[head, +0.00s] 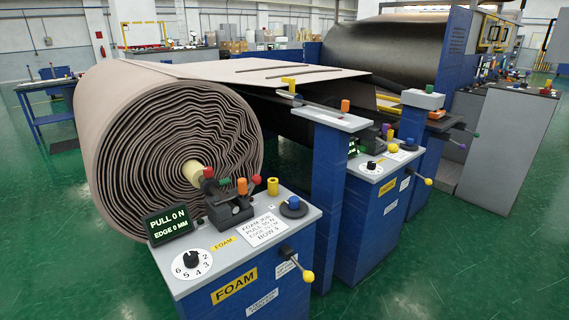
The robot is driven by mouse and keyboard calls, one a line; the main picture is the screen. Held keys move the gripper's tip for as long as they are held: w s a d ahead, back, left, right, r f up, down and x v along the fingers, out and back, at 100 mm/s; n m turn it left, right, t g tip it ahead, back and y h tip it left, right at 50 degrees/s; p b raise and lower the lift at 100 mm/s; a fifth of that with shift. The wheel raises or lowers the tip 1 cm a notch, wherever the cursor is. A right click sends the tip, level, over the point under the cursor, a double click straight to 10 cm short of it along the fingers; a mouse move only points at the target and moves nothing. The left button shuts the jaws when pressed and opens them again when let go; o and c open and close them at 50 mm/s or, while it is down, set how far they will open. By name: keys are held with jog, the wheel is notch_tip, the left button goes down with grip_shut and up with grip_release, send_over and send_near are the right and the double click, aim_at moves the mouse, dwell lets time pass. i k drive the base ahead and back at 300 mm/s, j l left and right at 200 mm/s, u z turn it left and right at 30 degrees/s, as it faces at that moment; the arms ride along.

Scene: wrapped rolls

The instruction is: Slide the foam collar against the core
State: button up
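A big roll of grey-brown foam (165,150) fills the left of the head view, with its spiral end facing me. A cream cylinder (192,173) sticks out at the centre of the roll. I cannot tell whether it is the bare core, the foam collar or both. A dark clamp-like device (232,210) with red knobs and an orange cap stands on the console labelled FOAM (250,260), in front of the cylinder. The console display (168,224) reads PULL 0 N and EDGE 0 MM. My gripper is not in view.
The console also carries a numbered dial (191,264), a blue knob (293,206), a yellow cylinder (272,187) and a yellow-ended lever (307,276). A blue post (340,190) and a second console (375,215) stand to the right. Green floor (440,270) is clear at front right.

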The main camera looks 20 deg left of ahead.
aim_at(205, 184)
jog(key=i+l, duration=0.1)
jog(key=i, duration=0.45)
jog(key=i+u, duration=0.15)
jog(key=i, duration=0.35)
jog(key=i+l, duration=0.2)
jog(key=i, duration=0.35)
jog(key=u, duration=0.05)
